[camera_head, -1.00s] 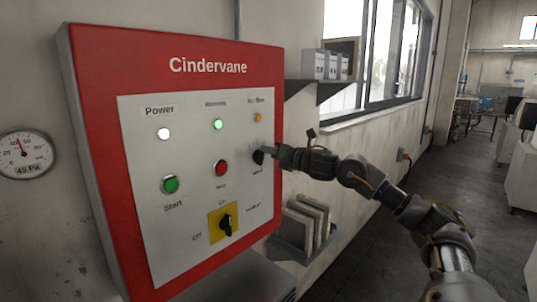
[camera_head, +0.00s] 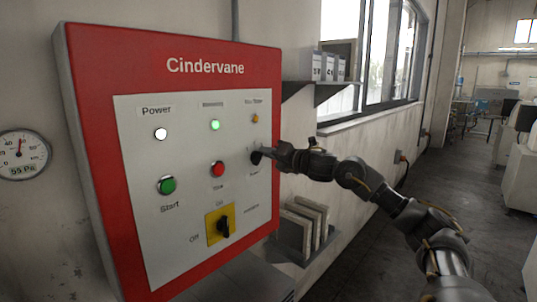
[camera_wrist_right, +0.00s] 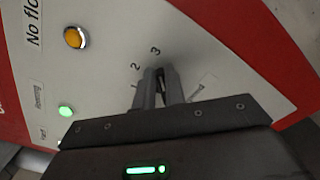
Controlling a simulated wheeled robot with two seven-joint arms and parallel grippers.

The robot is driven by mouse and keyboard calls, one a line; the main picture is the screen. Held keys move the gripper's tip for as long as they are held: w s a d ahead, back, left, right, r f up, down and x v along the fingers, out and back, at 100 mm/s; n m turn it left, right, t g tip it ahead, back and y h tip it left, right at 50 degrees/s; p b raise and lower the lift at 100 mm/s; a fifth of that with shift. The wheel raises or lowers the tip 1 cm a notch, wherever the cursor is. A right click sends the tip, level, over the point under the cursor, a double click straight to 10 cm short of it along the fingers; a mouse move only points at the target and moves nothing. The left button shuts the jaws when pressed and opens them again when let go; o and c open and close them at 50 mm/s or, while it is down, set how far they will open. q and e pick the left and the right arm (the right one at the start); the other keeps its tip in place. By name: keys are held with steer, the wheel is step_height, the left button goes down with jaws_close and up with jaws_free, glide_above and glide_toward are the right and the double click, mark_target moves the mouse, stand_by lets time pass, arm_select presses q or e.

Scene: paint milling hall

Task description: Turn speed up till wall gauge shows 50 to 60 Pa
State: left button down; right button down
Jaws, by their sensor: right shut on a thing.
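The red Cindervane control panel (camera_head: 205,67) hangs on the wall with a pale face plate. My right gripper (camera_head: 263,155) is shut on the black speed knob (camera_head: 256,158) at the right of the plate. In the right wrist view the fingers (camera_wrist_right: 158,88) close around the knob, mostly hidden, below the printed 2 and 3. My left gripper is not in view.
The panel has a lit white power lamp (camera_head: 161,134), a lit green lamp (camera_head: 214,125), an amber lamp (camera_head: 255,118), a green start button (camera_head: 167,185), a red button (camera_head: 217,169) and a black switch on a yellow plate (camera_head: 222,226). A shelf with binders (camera_head: 328,67) is at right.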

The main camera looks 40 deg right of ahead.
steer(key=shift+r, duration=0.1)
steer(key=c, duration=1.5)
jaws_free()
steer(key=shift+d, duration=0.1)
steer(key=shift+o, duration=0.2)
steer(key=shift+s, duration=0.1)
steer(key=s+b, duration=1)
steer(key=b, duration=0.1)
steer(key=shift+s+d+b, duration=0.3)
steer(key=shift+d+b, duration=0.1)
